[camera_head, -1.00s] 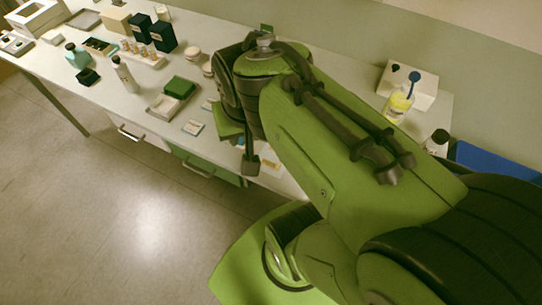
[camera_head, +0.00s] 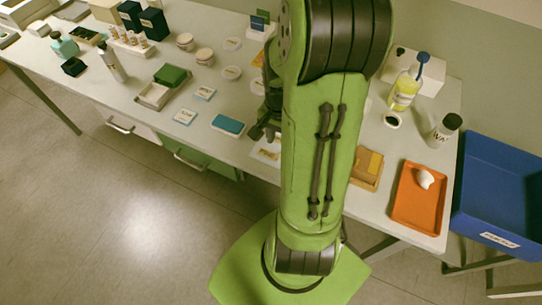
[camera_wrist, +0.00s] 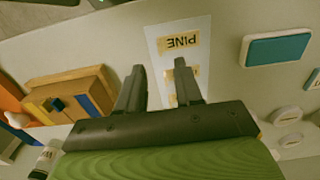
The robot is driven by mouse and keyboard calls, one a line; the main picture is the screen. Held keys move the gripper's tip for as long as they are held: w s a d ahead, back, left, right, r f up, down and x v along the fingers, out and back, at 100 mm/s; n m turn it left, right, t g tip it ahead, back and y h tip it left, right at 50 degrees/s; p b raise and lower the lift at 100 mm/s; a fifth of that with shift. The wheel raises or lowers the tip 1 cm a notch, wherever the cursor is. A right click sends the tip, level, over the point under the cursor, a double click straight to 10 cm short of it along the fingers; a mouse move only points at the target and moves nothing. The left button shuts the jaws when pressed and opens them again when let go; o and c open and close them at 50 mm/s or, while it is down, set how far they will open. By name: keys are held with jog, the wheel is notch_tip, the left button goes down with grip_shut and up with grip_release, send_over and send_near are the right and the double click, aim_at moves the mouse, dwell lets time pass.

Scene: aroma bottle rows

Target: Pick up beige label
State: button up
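A white sheet (camera_wrist: 155,37) with beige labels lies on the table in the wrist view. One beige label (camera_wrist: 184,41) reads PINE upside down, beyond my fingertips. Another beige label (camera_wrist: 194,73) is partly hidden behind my right finger, and a beige bit shows lower between the fingers. My gripper (camera_wrist: 159,68) is open, with nothing seen between its fingers, and is over the near part of the sheet. I cannot tell its height. In the head view the sheet (camera_head: 266,154) shows at the table's front edge, partly covered by my arm.
A teal-topped block (camera_head: 228,125) lies left of the sheet. A wooden box (camera_head: 367,167) and an orange tray (camera_head: 417,200) with a white item are to the right. A blue bin (camera_head: 500,190) stands beyond the table's end. Bottles and jars fill the left side.

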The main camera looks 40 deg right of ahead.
aim_at(278, 154)
notch_tip(278, 154, down, 7)
jog(key=shift+r+b, duration=0.1)
jog(key=shift+b, duration=0.8)
jog(key=shift+r, duration=0.1)
grip_shut()
